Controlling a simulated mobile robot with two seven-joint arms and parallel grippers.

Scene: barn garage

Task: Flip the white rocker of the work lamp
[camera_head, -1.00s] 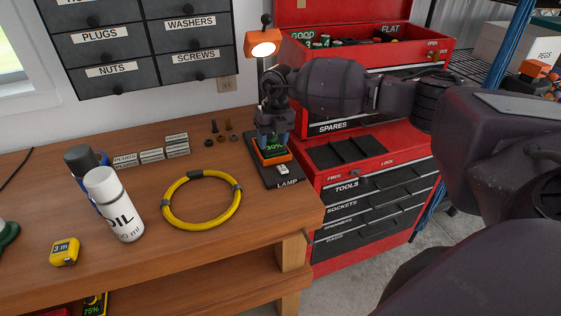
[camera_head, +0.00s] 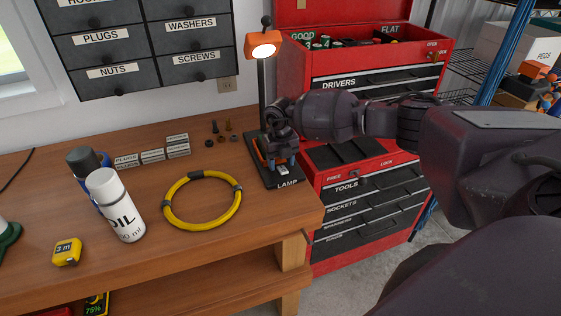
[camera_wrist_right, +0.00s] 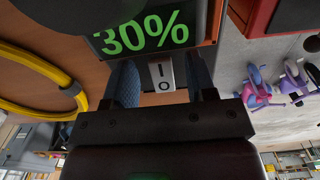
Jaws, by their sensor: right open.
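The work lamp (camera_head: 265,90) stands at the right end of the bench, its orange head (camera_head: 263,44) lit. Its black base carries the label LAMP and the white rocker (camera_head: 283,170) near the front edge. In the right wrist view the rocker (camera_wrist_right: 161,75), marked I and O, shows between my fingers; which side is pressed I cannot tell. An orange-edged block with a green 30% display (camera_wrist_right: 150,32) is beside it. My right gripper (camera_head: 280,163) is open, low over the base behind the rocker; it also shows in the wrist view (camera_wrist_right: 160,70). Contact is unclear.
A yellow cable ring (camera_head: 166,213) lies left of the lamp. An oil can (camera_head: 116,207), a dark-capped can (camera_head: 84,165) and a yellow tape measure (camera_head: 66,252) are farther left. Small bolts (camera_head: 214,127) lie behind. A red tool chest (camera_head: 370,200) stands close on the right.

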